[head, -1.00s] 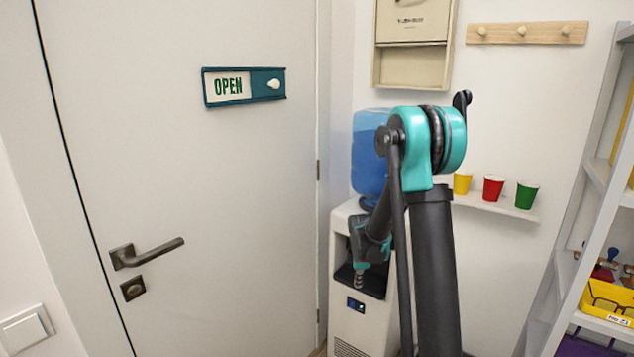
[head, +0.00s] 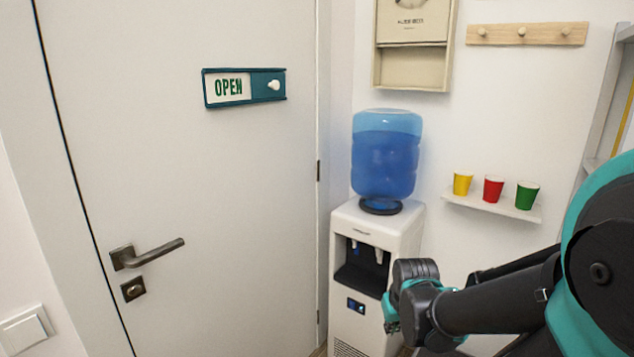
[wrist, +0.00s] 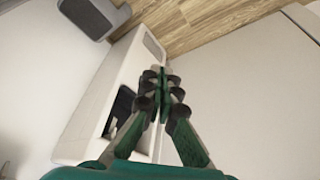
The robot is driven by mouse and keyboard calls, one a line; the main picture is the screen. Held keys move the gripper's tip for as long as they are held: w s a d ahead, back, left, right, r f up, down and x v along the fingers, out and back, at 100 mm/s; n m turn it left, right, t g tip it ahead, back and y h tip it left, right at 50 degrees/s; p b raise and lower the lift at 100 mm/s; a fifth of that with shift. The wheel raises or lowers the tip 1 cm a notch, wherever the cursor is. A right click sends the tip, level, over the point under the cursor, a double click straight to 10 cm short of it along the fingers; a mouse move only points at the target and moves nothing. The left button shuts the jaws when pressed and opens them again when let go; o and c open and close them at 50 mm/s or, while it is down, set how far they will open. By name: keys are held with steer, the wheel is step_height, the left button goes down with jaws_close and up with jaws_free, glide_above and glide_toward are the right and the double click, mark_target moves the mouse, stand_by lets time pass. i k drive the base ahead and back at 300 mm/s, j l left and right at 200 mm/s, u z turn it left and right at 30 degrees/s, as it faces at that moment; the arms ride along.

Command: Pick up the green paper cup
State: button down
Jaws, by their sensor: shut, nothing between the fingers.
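The green paper cup (head: 526,195) stands upright at the right end of a small white wall shelf (head: 489,207). A red cup (head: 493,188) and a yellow cup (head: 462,184) stand to its left on the same shelf. My gripper (wrist: 163,72) is shut and empty in the wrist view, pointing towards the floor and the dispenser's side. In the head view my wrist is in front of the water dispenser's lower right part, below and left of the cups. The cups do not show in the wrist view.
A white water dispenser (head: 377,235) with a blue bottle (head: 386,153) stands left of the shelf. A closed door (head: 190,180) fills the left. A wooden peg rail (head: 527,33) hangs above the cups. Shelving (head: 607,100) stands at the far right, partly behind my arm.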

mark_target(526, 192)
steer(key=z, duration=1.15)
